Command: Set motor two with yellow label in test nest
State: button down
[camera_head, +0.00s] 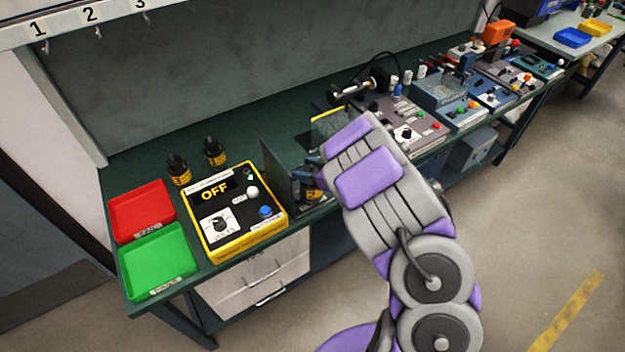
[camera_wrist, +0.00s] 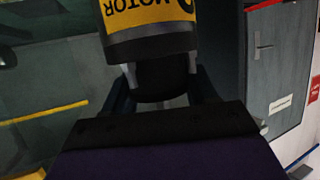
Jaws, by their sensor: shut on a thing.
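My gripper (camera_wrist: 162,74) is shut on a dark cylindrical motor (camera_wrist: 150,28) with a yellow label. The label reads MOTOR upside down in the wrist view; its number is cut off at the top edge. In the head view my gripper (camera_head: 312,182) is beside a dark upright panel (camera_head: 284,172), with dark and yellow parts around it. My arm hides much of that spot, so I cannot tell whether the motor touches a nest. Two other dark motors with yellow labels, a left one (camera_head: 178,169) and a right one (camera_head: 214,152), stand upright on the bench.
A yellow-framed control box (camera_head: 232,247) reading OFF sits left of my gripper. A red tray (camera_head: 140,187) and a green tray (camera_head: 134,283) lie at the bench's left end. Several test units, including a grey one (camera_head: 432,135), crowd the bench to the right.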

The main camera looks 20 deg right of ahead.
jog(key=w+a+f+b, duration=0.1)
jog(key=w+f, duration=0.3)
jog(key=w, duration=0.4)
jog(key=shift+a+b, duration=0.15)
jog(key=shift+b, duration=0.65)
jog(key=c, duration=0.6)
grip_release()
jog(key=shift+s+f, duration=0.15)
jog(key=p+v, duration=0.2)
jog(key=v, duration=1)
